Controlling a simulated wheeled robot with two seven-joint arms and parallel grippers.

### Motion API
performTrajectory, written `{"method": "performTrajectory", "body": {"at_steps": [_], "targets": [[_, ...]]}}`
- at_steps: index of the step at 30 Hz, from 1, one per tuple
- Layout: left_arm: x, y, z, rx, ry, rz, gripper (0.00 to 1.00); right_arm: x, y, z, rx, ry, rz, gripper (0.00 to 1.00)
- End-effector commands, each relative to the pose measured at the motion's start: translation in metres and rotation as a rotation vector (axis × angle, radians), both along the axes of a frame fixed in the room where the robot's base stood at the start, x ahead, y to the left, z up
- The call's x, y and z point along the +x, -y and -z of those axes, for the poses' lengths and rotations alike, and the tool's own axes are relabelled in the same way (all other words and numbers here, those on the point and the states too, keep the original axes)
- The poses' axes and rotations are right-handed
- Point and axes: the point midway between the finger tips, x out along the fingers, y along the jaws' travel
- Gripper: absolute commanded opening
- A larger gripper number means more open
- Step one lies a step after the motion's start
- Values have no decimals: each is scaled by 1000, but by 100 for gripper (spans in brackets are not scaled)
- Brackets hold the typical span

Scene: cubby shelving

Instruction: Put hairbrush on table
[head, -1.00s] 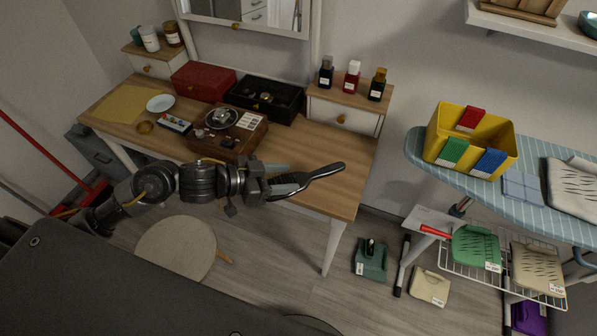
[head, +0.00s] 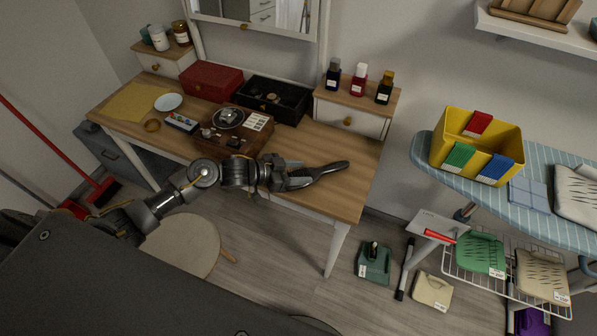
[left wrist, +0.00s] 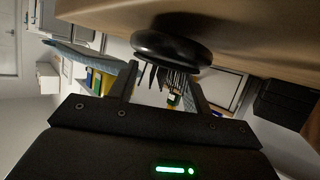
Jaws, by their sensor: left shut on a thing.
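The black hairbrush (head: 324,171) is in the jaws of my left gripper (head: 282,175), with its handle pointing right. In the head view it lies over the front right part of the wooden table (head: 343,193). In the left wrist view the dark rounded hairbrush (left wrist: 172,47) with its bristles is between the fingers of the left gripper (left wrist: 162,85), close to the table's surface (left wrist: 255,22). I cannot tell whether it touches the table. My right gripper is not in view.
A brown wooden box (head: 232,140) stands left of the hairbrush. A black tray (head: 291,101), a red box (head: 212,80) and a white plate (head: 168,102) are farther back. The table's right front part is bare. A round stool (head: 182,246) stands on the floor in front.

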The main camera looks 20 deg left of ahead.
Motion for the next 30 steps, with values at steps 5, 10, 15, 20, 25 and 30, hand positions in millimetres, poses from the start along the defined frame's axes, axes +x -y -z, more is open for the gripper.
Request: {"method": "performTrajectory", "body": {"at_steps": [5, 10, 15, 20, 25, 30], "targets": [[0, 0, 6, 0, 3, 0, 22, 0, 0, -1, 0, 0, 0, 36], [0, 0, 6, 1, 2, 0, 22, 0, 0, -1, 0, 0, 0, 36], [0, 0, 7, 0, 2, -1, 62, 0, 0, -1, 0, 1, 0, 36], [0, 0, 7, 0, 2, -1, 71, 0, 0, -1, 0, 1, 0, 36], [0, 0, 7, 0, 2, -1, 71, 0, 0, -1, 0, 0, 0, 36], [-7, -9, 3, 2, 1, -1, 71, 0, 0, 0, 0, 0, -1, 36]]}}
